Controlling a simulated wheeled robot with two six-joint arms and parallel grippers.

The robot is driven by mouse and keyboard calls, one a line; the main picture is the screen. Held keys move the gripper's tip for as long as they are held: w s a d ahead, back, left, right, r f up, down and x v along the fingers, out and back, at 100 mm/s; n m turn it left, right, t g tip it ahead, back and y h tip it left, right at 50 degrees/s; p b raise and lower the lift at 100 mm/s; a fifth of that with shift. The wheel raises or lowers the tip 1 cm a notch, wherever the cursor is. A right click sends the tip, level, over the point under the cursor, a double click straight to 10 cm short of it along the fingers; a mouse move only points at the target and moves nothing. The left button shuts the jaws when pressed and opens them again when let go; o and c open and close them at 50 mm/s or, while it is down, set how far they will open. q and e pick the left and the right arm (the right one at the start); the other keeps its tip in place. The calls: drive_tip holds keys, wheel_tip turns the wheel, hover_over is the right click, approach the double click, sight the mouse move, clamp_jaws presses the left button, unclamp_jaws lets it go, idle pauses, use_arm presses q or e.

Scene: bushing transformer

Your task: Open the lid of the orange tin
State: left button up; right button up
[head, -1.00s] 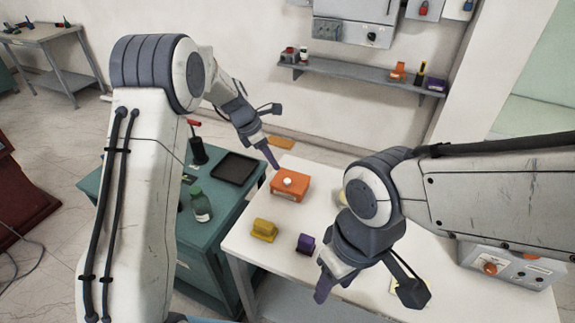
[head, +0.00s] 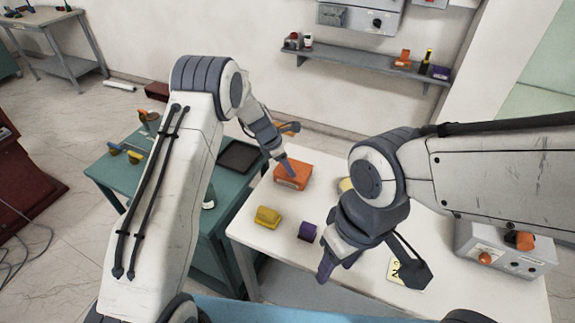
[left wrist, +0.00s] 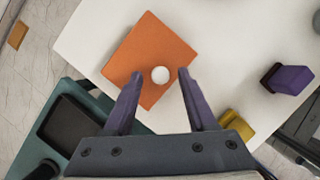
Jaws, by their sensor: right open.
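The orange tin (head: 292,176) sits on the white table, near its far left part. In the left wrist view the tin's flat orange lid (left wrist: 150,50) shows a round white knob (left wrist: 160,75). My left gripper (head: 288,168) is over the tin in the head view and hides the knob there. In the left wrist view the left gripper (left wrist: 160,80) is open, with one purple finger on each side of the knob and a gap on both sides. My right gripper (head: 365,277) is open and empty above the front of the table.
A yellow tin (head: 268,217) and a purple tin (head: 307,231) stand on the white table (head: 280,265) in front of the orange tin. A black tray (head: 239,157) lies on the teal cabinet at left. A grey control box (head: 505,248) stands at right.

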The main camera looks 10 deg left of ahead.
use_arm(q)
clamp_jaws()
idle(1.2)
